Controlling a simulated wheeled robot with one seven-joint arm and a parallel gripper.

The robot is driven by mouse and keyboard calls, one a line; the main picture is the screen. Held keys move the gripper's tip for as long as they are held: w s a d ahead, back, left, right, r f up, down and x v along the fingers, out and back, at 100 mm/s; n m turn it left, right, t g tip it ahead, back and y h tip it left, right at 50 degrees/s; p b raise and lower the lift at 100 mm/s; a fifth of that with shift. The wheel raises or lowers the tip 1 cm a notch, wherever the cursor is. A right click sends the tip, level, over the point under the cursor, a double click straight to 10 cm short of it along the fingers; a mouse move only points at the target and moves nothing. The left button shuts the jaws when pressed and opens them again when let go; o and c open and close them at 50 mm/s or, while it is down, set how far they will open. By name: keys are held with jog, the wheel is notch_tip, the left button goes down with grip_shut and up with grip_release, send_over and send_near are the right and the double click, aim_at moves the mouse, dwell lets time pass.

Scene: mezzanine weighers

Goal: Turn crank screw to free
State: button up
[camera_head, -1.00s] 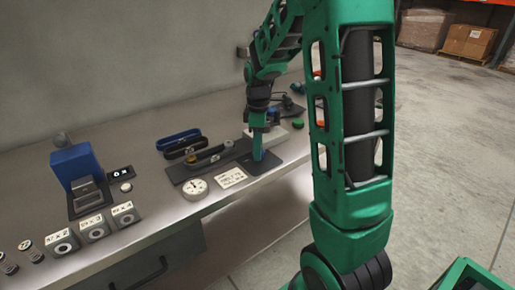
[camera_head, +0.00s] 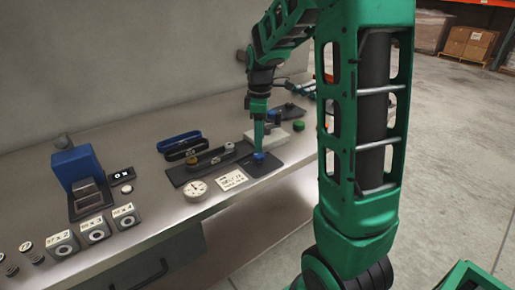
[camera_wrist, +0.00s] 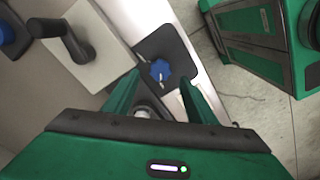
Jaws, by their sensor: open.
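A dark crank handle (camera_wrist: 72,42) stands on a white block (camera_wrist: 100,62) at the upper left of the wrist view. The white block shows in the head view (camera_head: 282,137), partly behind my arm. A blue knob (camera_wrist: 160,71) sits on a dark plate (camera_wrist: 178,44); in the head view the knob (camera_head: 259,157) is at the plate's left part. My gripper (camera_wrist: 159,84) is open and empty, its fingers pointing toward the blue knob. In the head view my gripper (camera_head: 260,146) appears just above the knob; the exact gap is hard to tell.
A green button (camera_head: 298,126) is to the right. A blue scale (camera_head: 78,168) and several labelled blocks stand further left. The bench's front edge is close.

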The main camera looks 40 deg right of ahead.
aim_at(261, 155)
jog(key=shift+r, duration=2.8)
jog(key=s+a+f+m, duration=0.1)
jog(key=s+f+m, duration=0.1)
jog(key=s+m, duration=0.6)
jog(key=s+a+f+m, duration=0.1)
jog(key=s+m, duration=0.7)
jog(key=s, duration=1.2)
jog(key=shift+s+f, duration=0.4)
jog(key=shift+f, duration=0.35)
jog(key=shift+a, duration=0.1)
